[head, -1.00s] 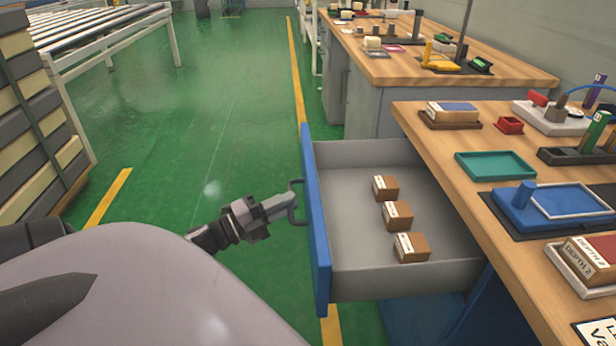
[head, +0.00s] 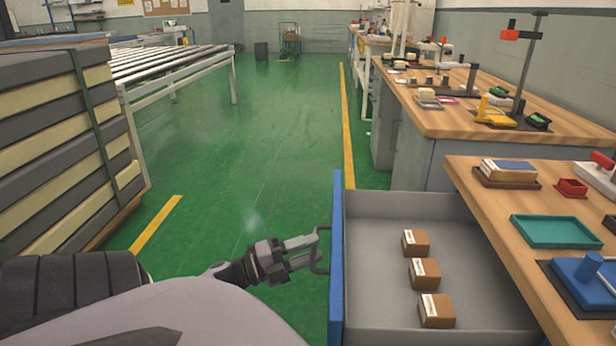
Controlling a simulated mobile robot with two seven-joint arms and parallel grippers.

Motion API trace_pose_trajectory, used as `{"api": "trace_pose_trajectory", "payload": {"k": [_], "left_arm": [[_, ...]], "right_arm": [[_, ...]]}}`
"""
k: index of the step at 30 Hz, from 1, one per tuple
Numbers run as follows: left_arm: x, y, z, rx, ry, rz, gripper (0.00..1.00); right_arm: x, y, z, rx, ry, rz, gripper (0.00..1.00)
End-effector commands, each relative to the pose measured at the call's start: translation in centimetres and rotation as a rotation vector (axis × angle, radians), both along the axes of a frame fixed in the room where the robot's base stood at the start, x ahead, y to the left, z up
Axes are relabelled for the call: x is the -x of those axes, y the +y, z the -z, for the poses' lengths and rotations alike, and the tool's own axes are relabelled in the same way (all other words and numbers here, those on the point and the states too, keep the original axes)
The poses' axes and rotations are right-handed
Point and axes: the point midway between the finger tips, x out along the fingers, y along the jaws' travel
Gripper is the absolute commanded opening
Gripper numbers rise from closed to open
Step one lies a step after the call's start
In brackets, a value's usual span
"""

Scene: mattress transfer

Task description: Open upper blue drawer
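The upper blue drawer (head: 337,262) is pulled far out from the workbench, its grey inside open to view. Several small brown boxes, three in a row, lie in it; one is the middle box (head: 424,273). The drawer's dark handle (head: 321,250) is on the blue front, facing left. My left gripper (head: 312,246) is at the handle, its fingers reaching to the bar; it appears closed around it, though the contact is small in the picture. My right gripper is not in view.
The wooden workbench (head: 490,215) on the right carries a green tray (head: 556,232) and a red bin (head: 572,188). Stacked mattresses (head: 60,150) stand at left, with a roller conveyor (head: 180,70) behind. The green floor between is clear.

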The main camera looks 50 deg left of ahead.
Motion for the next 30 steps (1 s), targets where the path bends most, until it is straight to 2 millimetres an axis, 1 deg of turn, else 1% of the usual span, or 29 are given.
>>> {"api": "trace_pose_trajectory", "payload": {"k": [5, 8, 11, 18, 21, 24, 30], "left_arm": [[0.0, 0.0, 0.0, 0.0, 0.0, -0.001, 0.38], [0.4, 0.2, 0.1, 0.001, 0.002, -0.003, 0.38], [1.6, 0.5, 0.3, 0.003, 0.003, -0.003, 0.38], [5.2, 1.7, 1.0, 0.0, 0.003, -0.003, 0.38], [6.2, 2.0, 1.2, 0.001, 0.001, -0.002, 0.38], [6.7, 2.1, 1.2, 0.001, 0.001, -0.002, 0.38], [6.7, 2.2, 1.2, 0.0, 0.0, -0.001, 0.38]], "right_arm": [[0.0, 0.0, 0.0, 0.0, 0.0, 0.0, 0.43], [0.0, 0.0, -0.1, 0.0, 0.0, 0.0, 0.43], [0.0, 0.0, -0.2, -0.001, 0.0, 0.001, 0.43], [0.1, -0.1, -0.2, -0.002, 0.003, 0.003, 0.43], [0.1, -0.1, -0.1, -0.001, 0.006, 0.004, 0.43], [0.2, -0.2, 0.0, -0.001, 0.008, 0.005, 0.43], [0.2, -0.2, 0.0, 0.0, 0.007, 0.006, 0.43]]}}
